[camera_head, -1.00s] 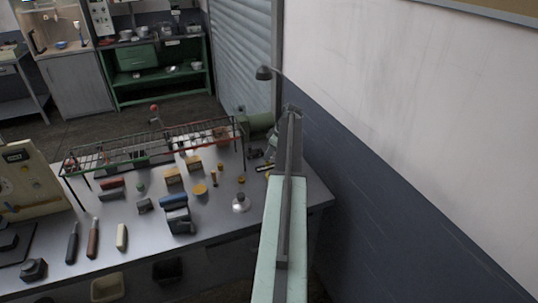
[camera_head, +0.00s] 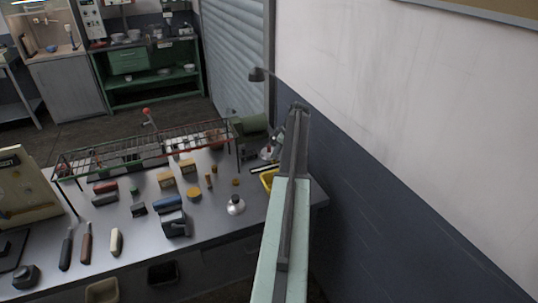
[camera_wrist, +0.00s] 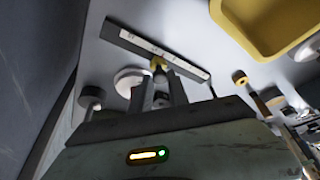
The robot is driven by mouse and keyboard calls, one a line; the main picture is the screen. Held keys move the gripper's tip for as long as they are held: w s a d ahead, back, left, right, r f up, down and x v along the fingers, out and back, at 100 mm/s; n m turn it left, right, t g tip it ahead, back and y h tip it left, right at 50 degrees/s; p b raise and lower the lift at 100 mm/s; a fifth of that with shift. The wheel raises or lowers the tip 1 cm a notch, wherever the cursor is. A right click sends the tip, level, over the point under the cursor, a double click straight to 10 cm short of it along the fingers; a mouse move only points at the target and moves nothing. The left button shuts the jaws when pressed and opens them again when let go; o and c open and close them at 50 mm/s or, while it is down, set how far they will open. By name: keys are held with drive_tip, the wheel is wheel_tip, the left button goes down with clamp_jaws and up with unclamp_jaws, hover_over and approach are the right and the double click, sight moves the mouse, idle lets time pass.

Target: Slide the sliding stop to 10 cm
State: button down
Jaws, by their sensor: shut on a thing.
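In the wrist view, a dark bar with a white marked scale (camera_wrist: 152,45) lies at a slant on the grey bench. A small yellowish sliding stop (camera_wrist: 158,62) sits at the bar's near edge, around its middle. My gripper (camera_wrist: 161,75) is shut on the stop, its two dark fingers reaching up to it. The stop is partly hidden by the fingers, and the scale's figures are too small and blurred to read. In the head view, my arm hides the gripper and the stop; part of the scale bar (camera_head: 263,168) seems to show left of the arm.
A yellow tray (camera_wrist: 268,50) lies right of the scale bar. A pale round piece (camera_wrist: 128,82) is just left of my fingers. In the head view, a wire rack (camera_head: 150,146) and several tools stand on the bench, and a wall (camera_head: 400,180) rises close on the right.

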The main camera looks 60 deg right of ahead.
drive_tip(key=shift+a, duration=0.1)
drive_tip(key=c, duration=1.3)
unclamp_jaws()
drive_tip(key=shift+o, duration=0.2)
drive_tip(key=p+v, duration=0.7)
drive_tip(key=shift+r, duration=0.35)
drive_tip(key=shift+s, duration=0.15)
